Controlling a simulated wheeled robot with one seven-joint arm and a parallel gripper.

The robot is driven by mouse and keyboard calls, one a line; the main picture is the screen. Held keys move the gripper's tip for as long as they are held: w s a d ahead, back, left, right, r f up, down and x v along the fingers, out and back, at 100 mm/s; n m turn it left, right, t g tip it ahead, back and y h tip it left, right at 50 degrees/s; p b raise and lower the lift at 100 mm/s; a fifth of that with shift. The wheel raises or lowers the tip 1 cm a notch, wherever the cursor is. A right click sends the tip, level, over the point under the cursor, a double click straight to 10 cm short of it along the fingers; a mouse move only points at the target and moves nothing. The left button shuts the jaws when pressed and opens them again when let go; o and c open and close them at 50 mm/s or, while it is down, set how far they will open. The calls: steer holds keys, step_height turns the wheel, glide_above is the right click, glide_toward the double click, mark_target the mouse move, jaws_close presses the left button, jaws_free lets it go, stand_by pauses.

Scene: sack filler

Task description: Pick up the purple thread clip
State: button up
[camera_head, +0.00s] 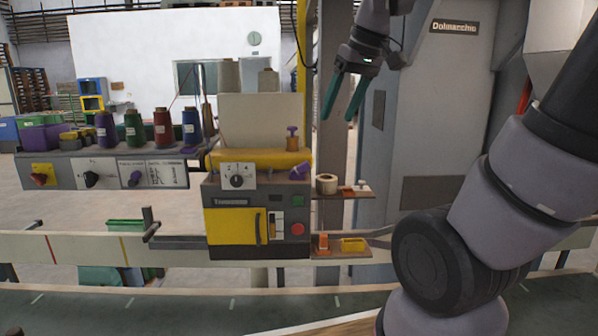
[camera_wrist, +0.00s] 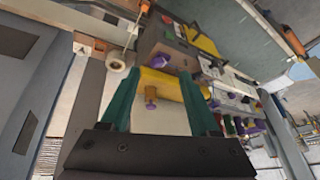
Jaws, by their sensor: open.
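A small purple piece, which looks like the thread clip (camera_head: 300,170), sits tilted at the right top edge of the sewing unit's dark control box (camera_head: 212,196). In the wrist view the purple clip (camera_wrist: 161,57) shows beyond the fingertips, by the yellow bar. My gripper (camera_head: 338,118) has teal fingers, spread apart and empty. It hangs above and to the right of the clip, well apart from it. In the wrist view the gripper's fingers (camera_wrist: 158,74) frame the yellow bar and an orange post with a purple knob (camera_wrist: 150,104).
The orange post (camera_head: 292,143) stands on the yellow top (camera_head: 235,158), close to the clip. A pale tape roll (camera_head: 326,184) sits on a small shelf to the right. Thread cones (camera_head: 163,127) line the left ledge. A grey cabinet (camera_head: 432,140) stands behind my arm.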

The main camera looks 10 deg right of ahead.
steer(key=w+a+n+g, duration=0.2)
steer(key=w+n, duration=0.4)
steer(key=w, duration=0.1)
steer(key=n+g+h, duration=0.2)
steer(key=n, duration=0.5)
glide_above(301, 165)
step_height(301, 165, down, 4)
steer(key=f, duration=1)
steer(key=shift+w+f, duration=0.1)
steer(key=shift+w, duration=0.15)
jaws_close()
